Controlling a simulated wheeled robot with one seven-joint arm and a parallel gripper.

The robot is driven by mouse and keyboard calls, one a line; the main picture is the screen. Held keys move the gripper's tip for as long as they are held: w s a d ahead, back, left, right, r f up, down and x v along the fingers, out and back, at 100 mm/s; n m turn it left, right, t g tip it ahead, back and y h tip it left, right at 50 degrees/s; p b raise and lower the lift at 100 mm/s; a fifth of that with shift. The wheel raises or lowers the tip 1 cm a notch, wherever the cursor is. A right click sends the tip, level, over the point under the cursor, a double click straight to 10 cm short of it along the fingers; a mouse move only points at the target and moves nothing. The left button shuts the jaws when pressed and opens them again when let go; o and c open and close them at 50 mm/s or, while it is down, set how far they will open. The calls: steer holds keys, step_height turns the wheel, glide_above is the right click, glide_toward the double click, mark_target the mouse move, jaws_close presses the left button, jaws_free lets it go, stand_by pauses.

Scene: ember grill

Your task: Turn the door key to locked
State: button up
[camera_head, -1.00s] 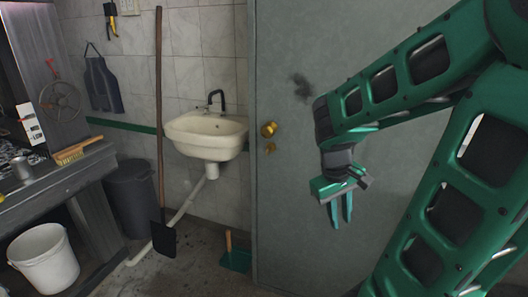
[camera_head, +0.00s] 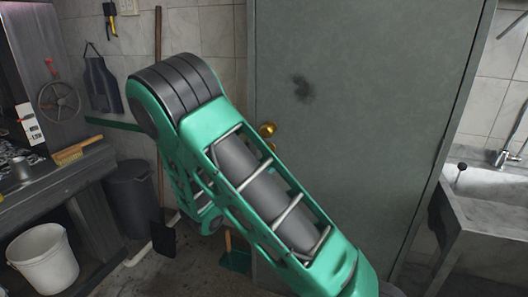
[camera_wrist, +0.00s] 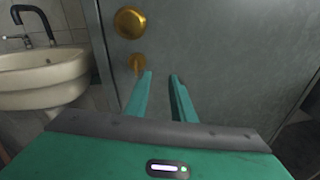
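The grey door (camera_head: 370,110) stands in the middle of the head view, with a brass knob (camera_head: 267,129) near its left edge. In the wrist view the knob (camera_wrist: 131,22) is at the top, and the small brass door key (camera_wrist: 137,63) sits below it. My gripper (camera_wrist: 161,76) is open, its two green fingers pointing at the door. The key is just beyond and left of the fingertips, nearer the left finger, with nothing between the fingers. Whether a finger touches it I cannot tell. In the head view my arm hides my gripper and most of the key.
A cream washbasin (camera_wrist: 42,75) with a dark tap stands left of the door in the wrist view. A stone sink (camera_head: 490,215) is to the right in the head view. A bin (camera_head: 131,200), a white bucket (camera_head: 43,258) and a workbench (camera_head: 50,185) stand at left.

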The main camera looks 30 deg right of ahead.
steer(key=w+a+n+t, duration=0.2)
steer(key=w+a+n, duration=0.1)
steer(key=x, duration=1)
steer(key=shift+d+r, duration=0.1)
steer(key=shift+r, duration=0.05)
